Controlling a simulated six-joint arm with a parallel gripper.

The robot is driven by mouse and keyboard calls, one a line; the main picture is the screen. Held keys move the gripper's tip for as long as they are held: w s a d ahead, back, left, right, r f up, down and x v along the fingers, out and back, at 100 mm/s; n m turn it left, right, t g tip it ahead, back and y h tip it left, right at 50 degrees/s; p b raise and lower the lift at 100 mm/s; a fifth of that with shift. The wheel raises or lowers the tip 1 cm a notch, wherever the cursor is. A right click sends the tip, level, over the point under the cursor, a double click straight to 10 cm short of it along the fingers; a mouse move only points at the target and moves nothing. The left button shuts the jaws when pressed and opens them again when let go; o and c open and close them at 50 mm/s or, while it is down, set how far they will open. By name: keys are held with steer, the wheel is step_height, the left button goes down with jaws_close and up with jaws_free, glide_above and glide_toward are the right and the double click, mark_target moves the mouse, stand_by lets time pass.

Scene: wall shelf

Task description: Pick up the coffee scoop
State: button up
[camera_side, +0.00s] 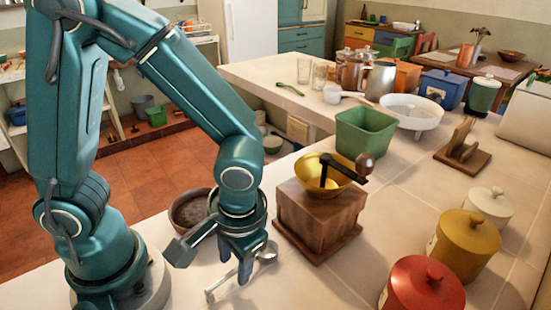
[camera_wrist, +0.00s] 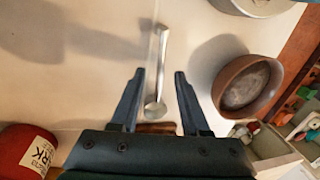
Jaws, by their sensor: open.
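The coffee scoop (camera_side: 222,285) is a silver scoop with a long thin handle and a small round bowl. It lies on the pale countertop beside the wooden grinder, partly hidden by my gripper in the side view. In the wrist view the scoop (camera_wrist: 162,50) runs lengthwise, its bowl low between my fingers and its handle reaching up past the fingertips. My gripper (camera_side: 243,268) points down over the scoop. In the wrist view my gripper (camera_wrist: 159,74) is open, one finger on each side of the scoop with gaps between. I cannot tell the remaining height.
The wooden coffee grinder (camera_side: 318,215) with a brass hopper stands close right of my gripper. A brown bowl (camera_side: 188,210) is close on the left. Red (camera_side: 422,287), yellow (camera_side: 464,245) and white canisters stand at right. The front countertop is clear.

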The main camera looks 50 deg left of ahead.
steer(key=shift+a+f, duration=0.15)
steer(key=shift+f, duration=0.75)
steer(key=shift+c, duration=0.3)
jaws_close()
steer(key=shift+r, duration=0.15)
steer(key=shift+r, duration=0.55)
steer(key=r, duration=0.1)
steer(key=a+r, duration=0.1)
steer(key=r, duration=0.1)
steer(key=shift+r, duration=0.2)
steer(key=a+r, duration=0.6)
steer(key=a, duration=0.4)
steer(key=shift+s+a, duration=0.15)
steer(key=shift+a, duration=0.2)
